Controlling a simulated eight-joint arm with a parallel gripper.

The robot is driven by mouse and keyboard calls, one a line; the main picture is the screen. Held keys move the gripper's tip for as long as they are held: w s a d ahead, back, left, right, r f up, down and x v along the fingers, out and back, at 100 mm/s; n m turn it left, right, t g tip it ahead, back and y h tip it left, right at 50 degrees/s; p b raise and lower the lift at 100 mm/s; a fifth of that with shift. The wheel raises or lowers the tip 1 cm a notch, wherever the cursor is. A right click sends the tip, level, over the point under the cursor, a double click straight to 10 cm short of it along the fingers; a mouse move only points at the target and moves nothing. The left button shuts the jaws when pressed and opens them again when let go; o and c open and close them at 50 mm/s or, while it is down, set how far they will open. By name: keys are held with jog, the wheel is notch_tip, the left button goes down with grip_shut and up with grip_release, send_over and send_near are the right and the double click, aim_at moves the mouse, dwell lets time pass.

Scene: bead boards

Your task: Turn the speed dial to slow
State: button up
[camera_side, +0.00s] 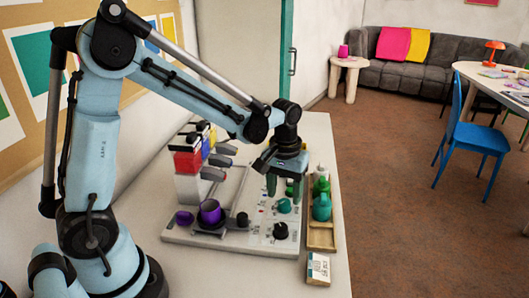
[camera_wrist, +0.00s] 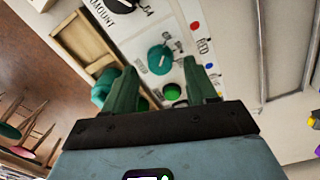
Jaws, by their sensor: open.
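The teal dial (camera_side: 284,205) sits on the white panel of the machine, and it also shows in the wrist view (camera_wrist: 160,58). It has a pale mark on top, and small print beside it is too blurred to read surely. A black dial (camera_side: 281,230) stands nearer the front; in the wrist view the word AMOUNT is printed beside it. My gripper (camera_side: 285,189) points down over the panel, just behind the teal dial in the side view. Its two green fingers (camera_wrist: 160,72) are spread apart with nothing between them, and the teal dial lies beyond their tips.
A green button (camera_wrist: 172,92) is close to the fingers. A wooden tray (camera_side: 321,238) with green and teal bottles (camera_side: 321,206) stands right of the panel. A purple cup (camera_side: 209,212) and coloured dispensers (camera_side: 187,160) stand left. A small box (camera_side: 318,269) lies in front.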

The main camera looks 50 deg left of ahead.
aim_at(284, 205)
jog(key=shift+f, duration=1.25)
jog(key=c, duration=1.1)
jog(key=shift+o, duration=0.2)
jog(key=shift+m, duration=0.3)
jog(key=m, duration=0.4)
jog(key=shift+m, duration=2.1)
